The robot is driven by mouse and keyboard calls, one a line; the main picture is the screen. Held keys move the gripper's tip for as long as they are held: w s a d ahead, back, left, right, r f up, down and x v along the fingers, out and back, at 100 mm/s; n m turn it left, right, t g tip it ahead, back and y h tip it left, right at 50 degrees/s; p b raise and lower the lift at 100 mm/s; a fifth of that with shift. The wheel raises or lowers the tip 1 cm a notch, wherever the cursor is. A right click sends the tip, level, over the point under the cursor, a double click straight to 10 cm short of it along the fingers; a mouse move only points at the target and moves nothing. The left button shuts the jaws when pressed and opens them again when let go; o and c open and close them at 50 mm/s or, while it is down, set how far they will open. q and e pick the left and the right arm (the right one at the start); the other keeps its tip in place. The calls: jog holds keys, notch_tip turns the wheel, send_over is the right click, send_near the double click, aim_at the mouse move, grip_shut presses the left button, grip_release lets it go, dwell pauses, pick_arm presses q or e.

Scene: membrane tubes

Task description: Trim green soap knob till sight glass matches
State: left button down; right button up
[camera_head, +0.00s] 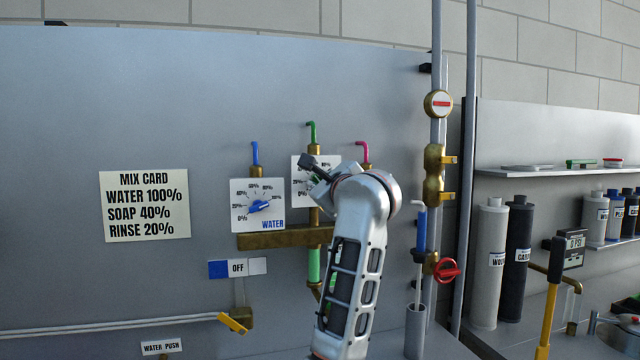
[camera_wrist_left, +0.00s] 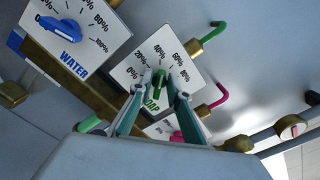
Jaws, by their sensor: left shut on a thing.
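The green soap knob (camera_wrist_left: 159,85) sits on the white SOAP dial plate (camera_wrist_left: 134,76). In the left wrist view it points roughly toward the 40% mark. My left gripper (camera_wrist_left: 160,82) is shut on the knob, one finger on each side. In the head view the gripper (camera_head: 312,168) is at the soap dial plate (camera_head: 299,195) and hides the knob. A green sight tube (camera_head: 314,265) hangs below the brass manifold, partly behind my arm; its level cannot be read. The mix card (camera_head: 144,205) reads water 100%, soap 40%, rinse 20%.
The blue water knob (camera_head: 259,207) is left of the soap dial. The magenta rinse pipe (camera_head: 363,148) is to the right, its dial mostly hidden by my arm. An OFF sign (camera_head: 238,268) and a yellow lever (camera_head: 233,323) are lower left. Vertical pipes with a red valve (camera_head: 446,270) stand right.

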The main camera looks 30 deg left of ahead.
pick_arm(q)
jog(key=c, duration=2.2)
grip_release()
jog(key=shift+o, duration=0.2)
jog(key=v, duration=0.7)
jog(key=shift+s+d, duration=0.15)
jog(key=shift+s, duration=0.1)
